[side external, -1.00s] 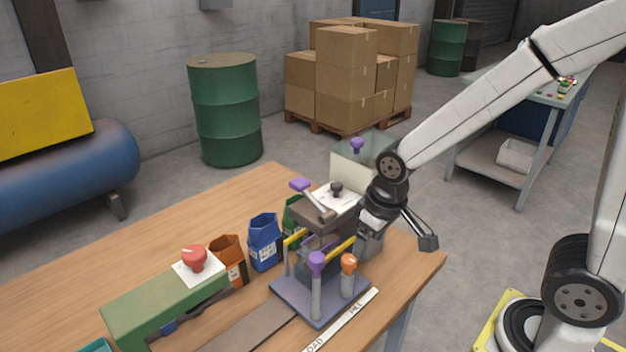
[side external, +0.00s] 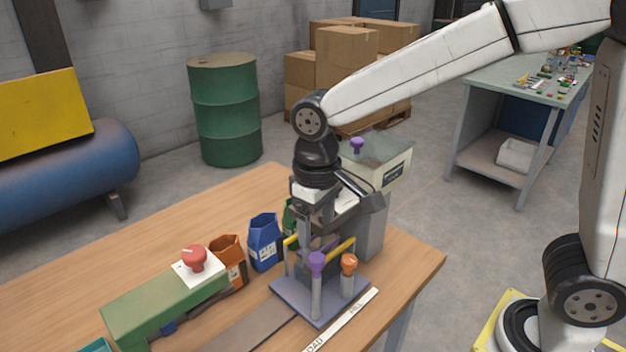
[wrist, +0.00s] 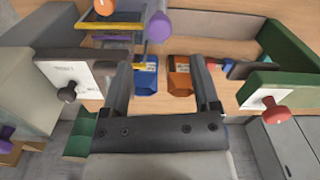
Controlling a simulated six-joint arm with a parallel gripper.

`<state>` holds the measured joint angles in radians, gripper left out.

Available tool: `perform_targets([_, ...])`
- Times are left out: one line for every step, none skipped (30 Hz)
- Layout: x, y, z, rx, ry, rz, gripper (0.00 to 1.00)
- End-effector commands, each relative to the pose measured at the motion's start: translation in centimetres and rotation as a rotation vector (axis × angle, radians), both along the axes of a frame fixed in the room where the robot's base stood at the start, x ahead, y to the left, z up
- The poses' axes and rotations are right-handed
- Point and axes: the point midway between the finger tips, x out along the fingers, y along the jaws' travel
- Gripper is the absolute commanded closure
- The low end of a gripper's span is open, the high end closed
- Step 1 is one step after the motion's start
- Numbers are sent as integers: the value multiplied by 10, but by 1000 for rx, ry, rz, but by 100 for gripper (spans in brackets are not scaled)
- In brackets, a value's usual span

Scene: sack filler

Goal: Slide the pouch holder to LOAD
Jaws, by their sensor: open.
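The pouch holder (side external: 293,297) is a grey-blue plate with posts, yellow bars, a purple knob (side external: 316,263) and an orange knob (side external: 348,264). It sits near the FILL end of a white strip (side external: 343,321) lettered LOAD and FILL, with the LOAD lettering toward the front left. In the wrist view the purple knob (wrist: 160,27), a yellow bar (wrist: 110,27) and the orange knob (wrist: 104,6) show at the top left. My gripper (wrist: 163,75) is open, pointing down above and behind the holder, over the filler. It appears apart from the knobs. It hides the filler's upper part.
Blue (side external: 264,245) and orange (side external: 231,261) pouches stand left of the holder; a green one is partly hidden. A green sealer-like block (side external: 150,308) with a red knob (side external: 194,258) lies further left. A clear hopper (side external: 385,165) stands behind the filler. The grey track left of the holder is bare.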

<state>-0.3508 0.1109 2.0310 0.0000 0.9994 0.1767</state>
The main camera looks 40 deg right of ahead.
Motion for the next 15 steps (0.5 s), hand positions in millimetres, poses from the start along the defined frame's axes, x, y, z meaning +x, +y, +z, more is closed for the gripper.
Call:
perform_targets([0,0,-4,-1,3,0,21])
perform_targets([0,0,-6,-2,4,0,21])
perform_targets([0,0,-10,-2,4,0,21])
perform_targets([0,0,-13,-2,3,0,21])
perform_targets([0,0,-16,-2,4,0,21])
perform_targets([-1,-1,-21,-2,4,0,21])
perform_targets([-1,-1,-24,-2,4,0,21])
perform_targets([-1,-1,-28,-2,5,0,21])
perform_targets([-1,0,-33,-2,5,0,21])
perform_targets([0,0,-37,-2,4,0,21])
perform_targets([-1,-1,-41,-2,4,0,21])
perform_targets([-1,-1,-46,-2,4,0,21])
perform_targets([-1,-1,-50,-2,5,0,21])
perform_targets([-1,-1,-53,-2,4,0,21])
perform_targets([-1,0,-57,-2,3,0,21])
